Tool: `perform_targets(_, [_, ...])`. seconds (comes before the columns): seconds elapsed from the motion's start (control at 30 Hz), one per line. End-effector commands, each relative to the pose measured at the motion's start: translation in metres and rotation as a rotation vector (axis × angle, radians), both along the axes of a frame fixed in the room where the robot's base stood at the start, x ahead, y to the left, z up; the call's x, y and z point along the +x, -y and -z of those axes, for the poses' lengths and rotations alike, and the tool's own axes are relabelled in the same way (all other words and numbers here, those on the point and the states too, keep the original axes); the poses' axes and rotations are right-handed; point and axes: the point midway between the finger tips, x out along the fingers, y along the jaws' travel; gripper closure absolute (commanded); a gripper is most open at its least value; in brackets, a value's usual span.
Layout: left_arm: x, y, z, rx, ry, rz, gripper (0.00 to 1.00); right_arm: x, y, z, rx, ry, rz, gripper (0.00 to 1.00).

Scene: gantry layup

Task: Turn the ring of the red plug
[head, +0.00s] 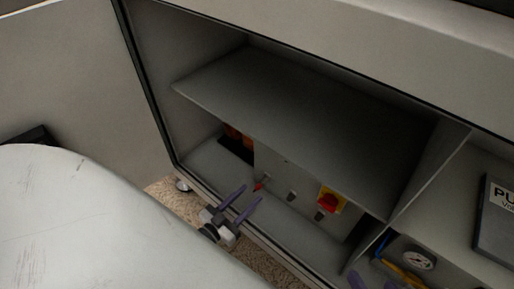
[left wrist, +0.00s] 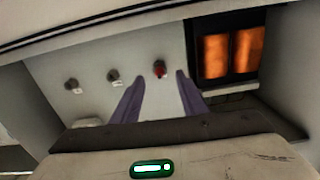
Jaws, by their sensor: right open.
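The red plug (head: 258,187) sits low on the light grey panel inside the cabinet, at the panel's left end. In the left wrist view the red plug (left wrist: 160,69) shows on the panel between the tips of my two purple fingers. My left gripper (head: 251,193) is open and empty, pointing at the plug; its fingers also show in the left wrist view (left wrist: 160,76). There is a gap on both sides of the plug, and I see no contact. My right gripper (head: 373,283) is open, only its purple fingertips showing at the bottom edge.
Two grey plugs (head: 291,196) (head: 319,214) sit along the panel (left wrist: 100,55). A red switch on a yellow plate (head: 331,199) is above them. A shelf (head: 300,100) overhangs the panel. An orange-lit unit (left wrist: 228,52) stands beside it. A round gauge (head: 418,258) is at right.

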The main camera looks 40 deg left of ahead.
Motion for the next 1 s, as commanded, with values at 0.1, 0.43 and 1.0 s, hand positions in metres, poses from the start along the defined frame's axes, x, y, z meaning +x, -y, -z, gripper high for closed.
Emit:
perform_targets(0.1, [0.022,0.002,0.001,0.0,0.002,0.0,0.6,0.0,-0.003,-0.001,0.02,0.013,0.0,0.44])
perform_targets(0.43, [0.046,0.004,0.001,-0.001,-0.001,0.0,0.6,0.001,-0.006,-0.009,0.046,0.031,0.0,0.44])
perform_targets(1.0, [0.047,0.004,0.0,0.001,-0.001,0.0,1.0,0.001,-0.006,-0.009,0.047,0.032,-0.001,0.44])
